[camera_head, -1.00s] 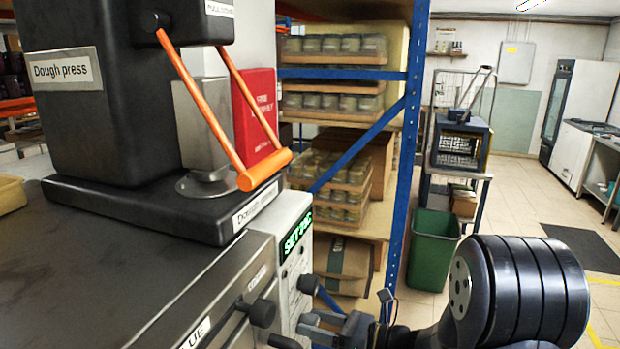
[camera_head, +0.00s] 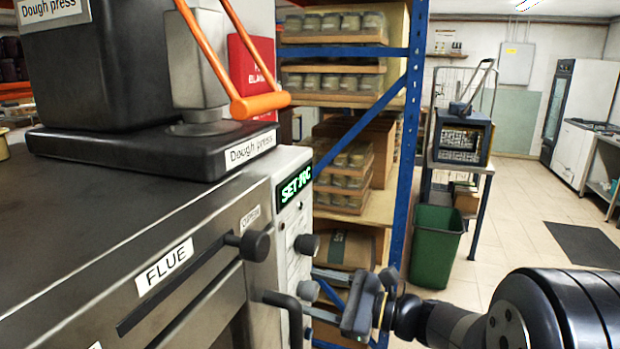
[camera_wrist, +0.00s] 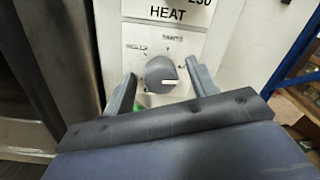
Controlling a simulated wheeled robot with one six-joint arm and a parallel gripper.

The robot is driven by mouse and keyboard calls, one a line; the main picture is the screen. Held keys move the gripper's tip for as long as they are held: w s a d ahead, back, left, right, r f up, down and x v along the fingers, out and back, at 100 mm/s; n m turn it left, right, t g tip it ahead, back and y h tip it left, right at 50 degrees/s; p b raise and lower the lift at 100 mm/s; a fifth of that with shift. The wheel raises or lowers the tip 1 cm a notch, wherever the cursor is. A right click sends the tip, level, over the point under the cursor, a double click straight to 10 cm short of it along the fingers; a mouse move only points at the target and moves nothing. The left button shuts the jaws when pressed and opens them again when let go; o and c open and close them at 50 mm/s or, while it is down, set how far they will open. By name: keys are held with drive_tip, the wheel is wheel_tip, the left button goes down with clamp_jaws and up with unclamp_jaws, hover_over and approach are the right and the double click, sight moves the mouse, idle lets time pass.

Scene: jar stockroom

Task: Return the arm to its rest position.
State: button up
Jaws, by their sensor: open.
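My gripper (camera_head: 318,291) is in front of the control panel at the right end of the oven, in the head view. In the wrist view its two fingers stand apart, one on each side of a round grey knob (camera_wrist: 160,74) under the HEAT label. The gripper is open (camera_wrist: 160,70). I cannot tell whether either finger touches the knob. The knob's white mark points right. My arm reaches in from the lower right of the head view.
The oven (camera_head: 190,265) has a FLUE slider and a dark door handle (camera_head: 282,304) close to my gripper. A dough press (camera_head: 110,150) stands on top. A blue-framed jar rack (camera_head: 405,150) and a green bin (camera_head: 436,245) are behind. The floor at right is open.

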drive_tip(key=n+b, duration=0.6)
drive_tip(key=n, duration=0.1)
drive_tip(key=shift+f+b, duration=0.3)
drive_tip(key=n+b, duration=0.1)
drive_tip(key=n, duration=0.1)
drive_tip(key=n+b, duration=0.1)
drive_tip(key=n, duration=0.1)
drive_tip(key=shift+r+n+b, duration=0.2)
drive_tip(key=shift+n+b, duration=0.2)
drive_tip(key=shift+g, duration=0.3)
